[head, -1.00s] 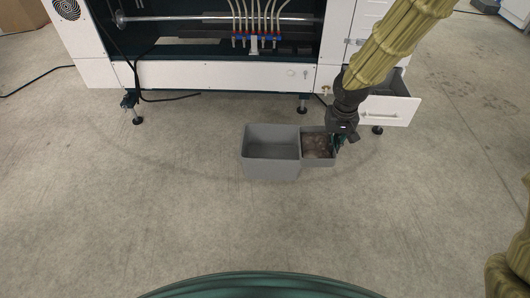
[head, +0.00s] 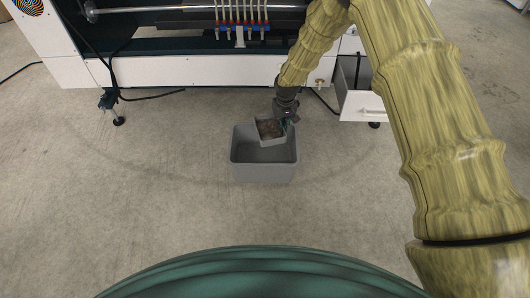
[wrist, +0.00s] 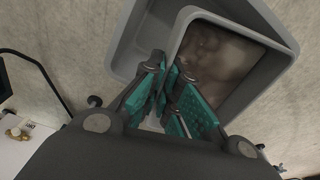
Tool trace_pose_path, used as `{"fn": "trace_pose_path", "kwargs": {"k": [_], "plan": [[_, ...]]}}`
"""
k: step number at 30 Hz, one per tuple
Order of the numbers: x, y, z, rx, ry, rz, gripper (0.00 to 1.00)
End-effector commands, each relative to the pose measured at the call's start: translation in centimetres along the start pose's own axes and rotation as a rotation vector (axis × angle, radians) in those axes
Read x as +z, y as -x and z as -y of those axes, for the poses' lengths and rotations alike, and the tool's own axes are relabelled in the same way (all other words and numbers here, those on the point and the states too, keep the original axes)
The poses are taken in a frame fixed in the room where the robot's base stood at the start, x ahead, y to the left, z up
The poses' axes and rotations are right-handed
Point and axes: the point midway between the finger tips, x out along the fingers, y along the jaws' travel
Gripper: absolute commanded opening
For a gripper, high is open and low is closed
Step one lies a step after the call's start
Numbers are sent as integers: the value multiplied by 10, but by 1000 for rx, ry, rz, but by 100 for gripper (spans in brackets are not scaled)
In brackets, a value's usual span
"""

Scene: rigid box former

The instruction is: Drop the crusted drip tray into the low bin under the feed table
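The crusted drip tray (head: 270,129) is a small grey tray with a brown, crusted inside. It hangs over the back part of the open grey low bin (head: 264,172), which stands on the floor. My gripper (head: 287,117) is shut on the tray's near wall in the wrist view, its teal fingers on either side of it. The wrist view shows the tray (wrist: 225,62) close up, above the bin (wrist: 130,45). How far the tray's underside is from the bin's rim and floor I cannot tell.
The white machine (head: 190,72) stands behind the bin, with an open drawer (head: 364,105) at its right. A black cable (head: 150,97) and a machine foot (head: 118,120) are at the left. The concrete floor around the bin is clear.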

Motion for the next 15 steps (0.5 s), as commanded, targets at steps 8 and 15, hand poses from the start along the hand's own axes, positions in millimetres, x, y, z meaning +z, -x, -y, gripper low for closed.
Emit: {"fn": "trace_pose_path", "kwargs": {"k": [8,15], "plan": [[-4,-12,6,-5,11,-2,0],[-2,-28,4,-5,9,-2,0]]}}
